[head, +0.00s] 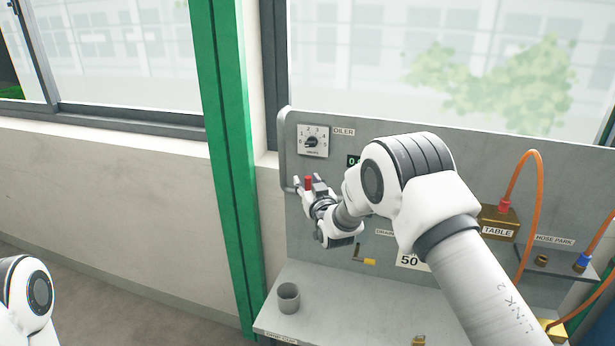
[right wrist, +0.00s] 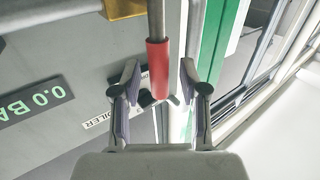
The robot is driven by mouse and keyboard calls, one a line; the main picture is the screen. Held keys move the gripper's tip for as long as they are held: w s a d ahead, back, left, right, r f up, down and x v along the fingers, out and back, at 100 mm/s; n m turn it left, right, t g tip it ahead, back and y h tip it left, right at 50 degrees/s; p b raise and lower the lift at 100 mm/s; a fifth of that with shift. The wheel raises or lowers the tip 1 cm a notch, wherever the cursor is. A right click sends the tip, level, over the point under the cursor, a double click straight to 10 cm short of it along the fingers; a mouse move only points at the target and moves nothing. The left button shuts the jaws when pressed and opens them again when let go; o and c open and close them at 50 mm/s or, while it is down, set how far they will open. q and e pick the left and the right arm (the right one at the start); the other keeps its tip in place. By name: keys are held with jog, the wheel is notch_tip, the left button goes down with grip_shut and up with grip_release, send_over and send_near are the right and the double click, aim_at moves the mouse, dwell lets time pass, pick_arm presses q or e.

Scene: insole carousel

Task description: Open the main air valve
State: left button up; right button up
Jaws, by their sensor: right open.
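The valve handle, a lever with a red grip, shows in the right wrist view (right wrist: 158,70) and in the head view (head: 308,182). A brass-coloured body (right wrist: 123,8) shows at the top edge of the right wrist view beside the grey lever. My right gripper (head: 308,187) is open at the left side of the panel. In the right wrist view its fingers stand on either side of the red grip, and I see gaps on both sides. Most of the valve is hidden behind my right arm in the head view. My left gripper is out of view.
The grey panel (head: 480,165) carries an oiler dial (head: 313,141) and a display (right wrist: 35,102) reading 0.0. Below are a yellow drain handle (head: 369,261) and a grey cup (head: 288,298) on the shelf. Orange hose (head: 539,200) hangs at right. A green post (head: 228,150) stands left.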

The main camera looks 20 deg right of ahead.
jog(key=shift+r, duration=0.1)
jog(key=shift+w, duration=0.1)
grip_shut()
jog(key=shift+d+f+b, duration=0.1)
jog(key=shift+f+b, duration=0.15)
jog(key=shift+b, duration=0.35)
jog(key=s+d+f+m+t+h+b, duration=0.1)
jog(key=s+d+f+m+h+b, duration=0.1)
jog(key=m+h+b, duration=0.5)
jog(key=s+d+f+m+t+h+b, duration=0.1)
jog(key=f+m+h+b, duration=0.4)
jog(key=m+b, duration=1.3)
jog(key=shift+s+d+h+b, duration=0.45)
jog(key=shift+d+h+b, duration=0.75)
jog(key=shift+b, duration=4.75)
jog(key=shift+d, duration=0.1)
